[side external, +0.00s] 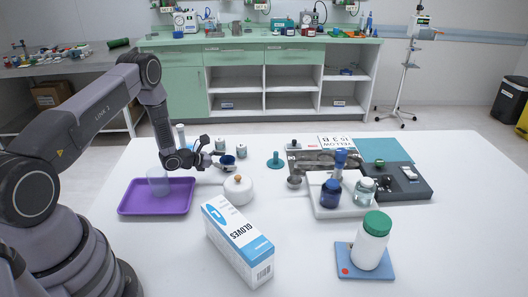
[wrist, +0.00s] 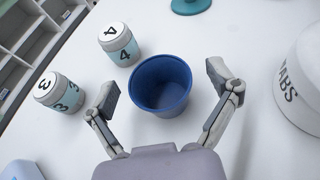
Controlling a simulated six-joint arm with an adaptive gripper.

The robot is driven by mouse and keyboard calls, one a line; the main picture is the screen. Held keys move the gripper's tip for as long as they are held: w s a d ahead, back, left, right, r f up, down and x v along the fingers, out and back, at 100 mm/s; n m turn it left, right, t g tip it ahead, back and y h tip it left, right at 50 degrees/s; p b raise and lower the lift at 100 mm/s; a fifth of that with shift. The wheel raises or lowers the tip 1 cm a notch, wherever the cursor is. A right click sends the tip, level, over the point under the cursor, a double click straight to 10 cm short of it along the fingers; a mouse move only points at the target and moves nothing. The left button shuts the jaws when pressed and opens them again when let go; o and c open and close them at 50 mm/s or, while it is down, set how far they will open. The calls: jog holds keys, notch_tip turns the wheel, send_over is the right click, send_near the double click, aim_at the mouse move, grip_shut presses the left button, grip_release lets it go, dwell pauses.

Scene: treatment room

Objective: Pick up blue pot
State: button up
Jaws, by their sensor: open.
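The blue pot (wrist: 160,86) is a small open round cup, upright on the white table in the wrist view. In the side view the blue pot (side external: 228,160) is small and partly hidden by the gripper. My gripper (wrist: 163,84) is open, with one finger on each side of the pot and a visible gap to each. In the side view my gripper (side external: 216,156) is low over the table at the pot. No contact with the pot shows.
Two numbered jars, 3 (wrist: 59,92) and 4 (wrist: 118,44), stand close on the left in the wrist view. A white lidded pot (side external: 238,190) is close by. A purple tray (side external: 130,207) holds a clear cup (side external: 158,182). A gloves box (side external: 238,246) stands nearer the camera.

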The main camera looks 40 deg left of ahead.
jog(key=c, duration=0.9)
